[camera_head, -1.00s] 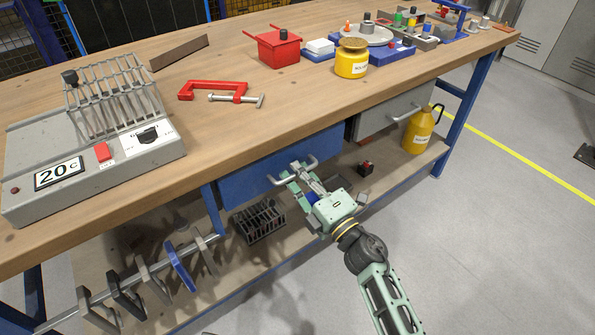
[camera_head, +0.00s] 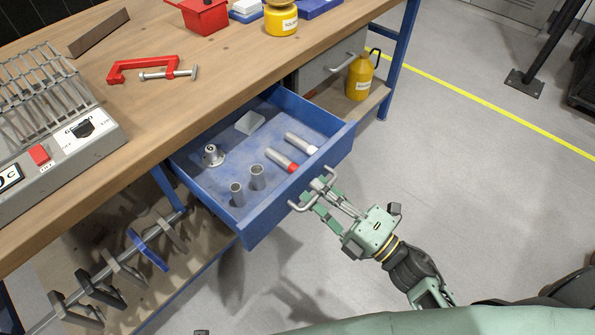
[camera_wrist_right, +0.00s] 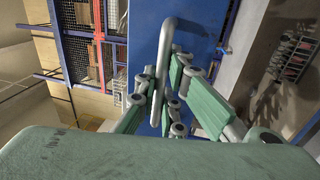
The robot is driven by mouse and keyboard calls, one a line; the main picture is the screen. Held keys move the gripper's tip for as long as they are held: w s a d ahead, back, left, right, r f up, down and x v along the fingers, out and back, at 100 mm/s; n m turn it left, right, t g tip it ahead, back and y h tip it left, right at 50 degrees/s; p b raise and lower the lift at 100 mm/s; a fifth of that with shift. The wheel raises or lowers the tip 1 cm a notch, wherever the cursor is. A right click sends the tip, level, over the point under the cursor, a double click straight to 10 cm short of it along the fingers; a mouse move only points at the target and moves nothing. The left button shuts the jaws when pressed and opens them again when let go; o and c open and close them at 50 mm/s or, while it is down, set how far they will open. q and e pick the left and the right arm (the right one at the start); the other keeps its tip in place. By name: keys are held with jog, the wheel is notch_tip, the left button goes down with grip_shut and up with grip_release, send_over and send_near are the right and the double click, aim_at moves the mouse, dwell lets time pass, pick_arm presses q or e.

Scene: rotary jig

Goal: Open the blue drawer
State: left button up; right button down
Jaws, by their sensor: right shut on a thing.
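The blue drawer (camera_head: 262,219) stands pulled out from under the wooden workbench, and its inside shows in the head view. Its metal bar handle (camera_head: 299,206) is on the front face. My right gripper (camera_head: 318,194) is shut on the handle, with its green fingers around the bar. The right wrist view shows the handle (camera_wrist_right: 165,62) between the fingers, against the blue drawer front (camera_wrist_right: 192,45). In the drawer lie two grey cylinders (camera_head: 257,177), a red-ended tube (camera_head: 282,161), a white-ended tube (camera_head: 301,143), a flanged metal part (camera_head: 212,155) and a pale block (camera_head: 250,122). My left gripper is not in view.
A grey drawer (camera_head: 330,68) beside it is closed. A yellow can (camera_head: 360,77) stands on the lower shelf. A red clamp (camera_head: 150,68) and a grey heater unit (camera_head: 62,150) are on the benchtop (camera_head: 160,100).

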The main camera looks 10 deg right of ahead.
jog(key=shift+r+v, duration=0.2)
jog(key=shift+v, duration=0.85)
jog(key=shift+r+v, duration=0.2)
jog(key=shift+v, duration=0.8)
jog(key=c, duration=2.1)
grip_release()
jog(key=shift+d, duration=0.1)
jog(key=shift+s, duration=0.15)
jog(key=v, duration=1.2)
